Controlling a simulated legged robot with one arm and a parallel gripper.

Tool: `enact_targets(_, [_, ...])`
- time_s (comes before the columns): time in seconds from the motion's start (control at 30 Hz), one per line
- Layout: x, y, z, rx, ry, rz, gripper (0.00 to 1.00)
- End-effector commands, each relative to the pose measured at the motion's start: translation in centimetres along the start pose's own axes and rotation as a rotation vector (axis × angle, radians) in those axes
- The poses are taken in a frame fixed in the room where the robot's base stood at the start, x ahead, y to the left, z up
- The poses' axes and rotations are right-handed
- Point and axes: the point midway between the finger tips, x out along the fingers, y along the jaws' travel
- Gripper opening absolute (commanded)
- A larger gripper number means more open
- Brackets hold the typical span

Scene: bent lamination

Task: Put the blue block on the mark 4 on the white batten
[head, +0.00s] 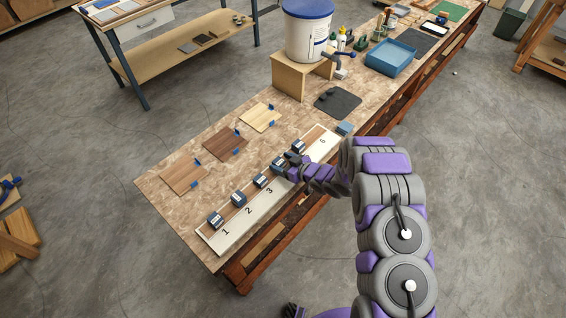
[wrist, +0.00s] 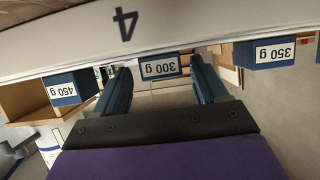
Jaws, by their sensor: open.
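The white batten (head: 239,231) runs along the table's front edge with printed numbers. Mark 4 (wrist: 125,24) shows upside down in the wrist view; my arm hides it in the head view. A dark blue block labelled 300 g (wrist: 159,67) stands at mark 4, between the fingertips of my gripper (wrist: 160,82). The gripper is open, and I cannot tell whether either finger touches the block. In the head view my gripper (head: 290,167) is low over the batten. Blocks labelled 450 g (wrist: 72,88) and 350 g (wrist: 265,53) stand on either side.
More dark blue blocks stand by mark 1 (head: 215,220) and mark 2 (head: 239,199). A small blue-grey block (head: 344,128) lies beyond the batten's far end. Wood samples (head: 183,178) lie behind. A bucket (head: 307,35) on a wooden stand and a blue tray (head: 390,58) are farther back.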

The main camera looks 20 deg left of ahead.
Motion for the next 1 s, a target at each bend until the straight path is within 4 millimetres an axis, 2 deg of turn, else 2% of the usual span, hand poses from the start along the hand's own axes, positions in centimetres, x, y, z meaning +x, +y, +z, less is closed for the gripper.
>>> enact_targets(0.13, [-0.3, 0.0, 0.0, 0.0, 0.0, 0.001, 0.72])
enact_targets(0.27, [-1.8, 0.2, -0.1, 0.001, -0.001, 0.002, 0.72])
enact_targets(0.5, [-6.9, 0.2, 0.0, 0.004, 0.001, 0.004, 0.72])
enact_targets(0.7, [-10.2, 0.2, -0.1, -0.001, 0.001, 0.003, 0.72])
enact_targets(1.0, [-12.0, 0.0, 0.0, 0.002, 0.0, 0.0, 0.72])
